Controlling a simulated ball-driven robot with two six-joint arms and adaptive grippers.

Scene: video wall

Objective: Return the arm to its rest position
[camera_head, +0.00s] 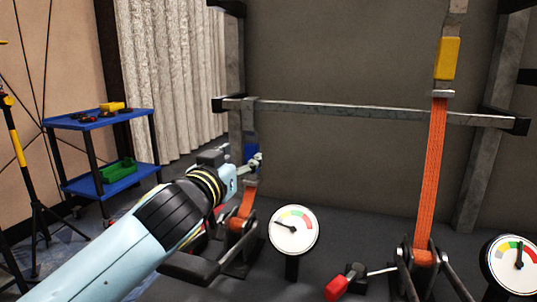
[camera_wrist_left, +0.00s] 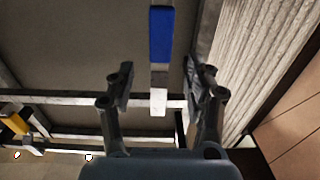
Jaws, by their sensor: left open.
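My left arm reaches in from the lower left in the head view, and my left gripper (camera_head: 252,163) is at its end, near the left post of the frame. The fingers are open and apart in the left wrist view (camera_wrist_left: 160,82), with nothing held between them. A blue block (camera_wrist_left: 161,35) with a pale metal piece (camera_wrist_left: 159,102) below it shows in line with the gap. In the head view the blue block (camera_head: 250,153) is partly hidden by the gripper. My right gripper is not in view.
An orange strap (camera_head: 430,180) hangs from a yellow block (camera_head: 447,59) to a ratchet (camera_head: 420,262). Another orange strap (camera_head: 247,204) is below my gripper. Two gauges (camera_head: 294,231) (camera_head: 512,263) and a red-handled tool (camera_head: 345,281) are in front. A blue cart (camera_head: 100,120) stands left.

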